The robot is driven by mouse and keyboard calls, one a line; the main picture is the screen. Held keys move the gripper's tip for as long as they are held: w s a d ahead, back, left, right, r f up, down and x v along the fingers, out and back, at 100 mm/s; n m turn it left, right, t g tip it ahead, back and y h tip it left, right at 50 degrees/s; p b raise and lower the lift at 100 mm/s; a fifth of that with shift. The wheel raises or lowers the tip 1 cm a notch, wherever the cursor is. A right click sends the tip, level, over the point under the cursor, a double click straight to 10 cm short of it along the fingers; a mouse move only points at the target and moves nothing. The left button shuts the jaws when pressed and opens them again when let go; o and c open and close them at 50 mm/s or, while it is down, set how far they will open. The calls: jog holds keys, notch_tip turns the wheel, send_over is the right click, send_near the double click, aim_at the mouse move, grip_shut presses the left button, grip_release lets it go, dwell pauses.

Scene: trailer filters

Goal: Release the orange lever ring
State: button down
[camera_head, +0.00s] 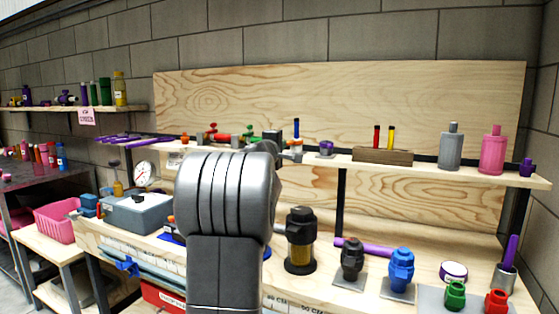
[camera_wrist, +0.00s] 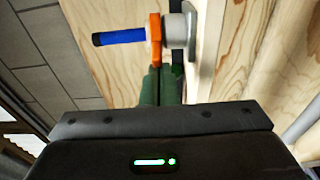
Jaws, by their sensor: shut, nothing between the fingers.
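The orange lever ring (camera_wrist: 156,38) shows upright in the wrist view, between a blue lever handle (camera_wrist: 120,38) with a black tip and a grey round fitting (camera_wrist: 178,36). In the head view the blue handle (camera_head: 296,127) stands up on the shelf, with the orange ring (camera_head: 295,144) small beneath it. My gripper (camera_wrist: 157,72) is shut, its two green fingers together and empty. Its tips are just below the ring in the wrist view; whether they touch it, I cannot tell. In the head view my grey arm hides most of the gripper.
The wooden shelf (camera_head: 330,159) also holds a purple knob (camera_head: 326,148), a dark wooden block (camera_head: 382,156), and grey (camera_head: 451,147) and pink (camera_head: 493,149) bottles. The bench below carries a black-and-yellow filter (camera_head: 300,240) and blue fitting (camera_head: 401,270). Plywood backs the shelf.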

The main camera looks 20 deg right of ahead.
jog(key=s+b, duration=0.1)
jog(key=b, duration=0.1)
jog(key=d+n+y+b, duration=0.1)
jog(key=b, duration=0.1)
jog(key=s+d+t+y+b, duration=0.1)
jog(key=b, duration=0.1)
jog(key=shift+s+d+f, duration=0.2)
jog(key=shift+s+f, duration=0.05)
jog(key=shift+s, duration=0.05)
jog(key=shift+w+a+r+p, duration=0.1)
jog(key=shift+r+p, duration=0.15)
jog(key=shift+p, duration=0.1)
jog(key=shift+w+a, duration=0.1)
jog(key=shift+a, duration=0.25)
jog(key=b, duration=0.3)
send_near(293, 144)
jog(key=s, duration=0.3)
jog(key=shift+s+d, duration=0.1)
jog(key=shift+s, duration=0.15)
jog(key=shift+w, duration=0.1)
